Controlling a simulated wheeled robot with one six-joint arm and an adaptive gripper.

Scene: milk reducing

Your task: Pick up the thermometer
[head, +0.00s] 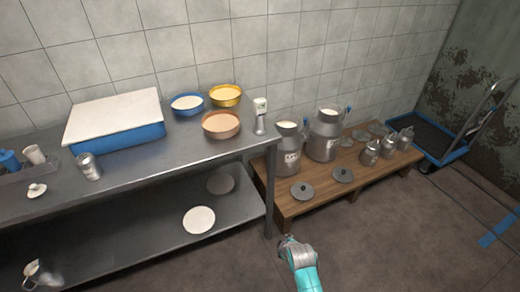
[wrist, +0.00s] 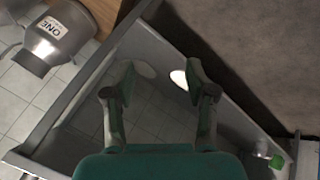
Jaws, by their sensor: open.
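A small upright grey device with a white display head (head: 260,116), which looks like the thermometer, stands at the right end of the steel table's top (head: 150,185). I cannot pick it out in the wrist view. My gripper (head: 289,243) is low in front of the table's right end, to the right of its front leg and well apart from the device. In the wrist view my gripper (wrist: 160,78) has its two fingers spread with nothing between them touching either finger.
An orange bowl (head: 221,125), a blue bowl (head: 187,104) and a yellow bowl (head: 225,95) stand near the device. Milk cans (head: 325,135) and lids stand on a low wooden platform (head: 285,208) at right. The floor (head: 400,245) in front is clear.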

